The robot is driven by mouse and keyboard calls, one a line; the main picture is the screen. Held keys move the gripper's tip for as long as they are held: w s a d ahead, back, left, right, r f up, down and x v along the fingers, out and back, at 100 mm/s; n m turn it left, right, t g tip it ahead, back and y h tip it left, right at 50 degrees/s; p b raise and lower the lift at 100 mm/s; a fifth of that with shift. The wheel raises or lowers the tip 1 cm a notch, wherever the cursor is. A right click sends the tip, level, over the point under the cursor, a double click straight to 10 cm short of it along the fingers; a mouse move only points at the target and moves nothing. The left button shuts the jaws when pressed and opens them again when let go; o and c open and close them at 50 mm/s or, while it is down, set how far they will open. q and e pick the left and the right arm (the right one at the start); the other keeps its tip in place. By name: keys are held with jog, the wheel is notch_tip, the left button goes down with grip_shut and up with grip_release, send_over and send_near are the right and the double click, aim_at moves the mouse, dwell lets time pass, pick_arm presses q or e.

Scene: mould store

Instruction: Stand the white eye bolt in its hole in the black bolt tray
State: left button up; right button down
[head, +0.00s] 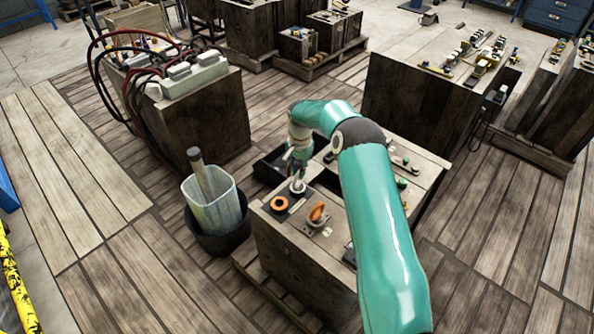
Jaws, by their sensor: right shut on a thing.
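My right gripper (297,176) points down over the near wooden-sided block and is shut. A small white ring-like piece (298,187), seemingly the white eye bolt, shows right at its fingertips. The fingers and the small scale hide its shank, and I cannot tell whether its foot touches anything. A black open box (262,167) lies just behind the gripper, at the block's far left side. I cannot tell surely whether it is the black bolt tray, and no bolt hole is clear. My left gripper is not in view.
On the block top (290,232), an orange ring (279,203) and an orange knob-like piece (317,211) stand close to the gripper. A clear bin (216,208) in a black tub is on the left. My right forearm covers the block's right part.

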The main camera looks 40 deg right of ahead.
jog(key=c, duration=1)
grip_release()
jog(key=shift+c, duration=0.2)
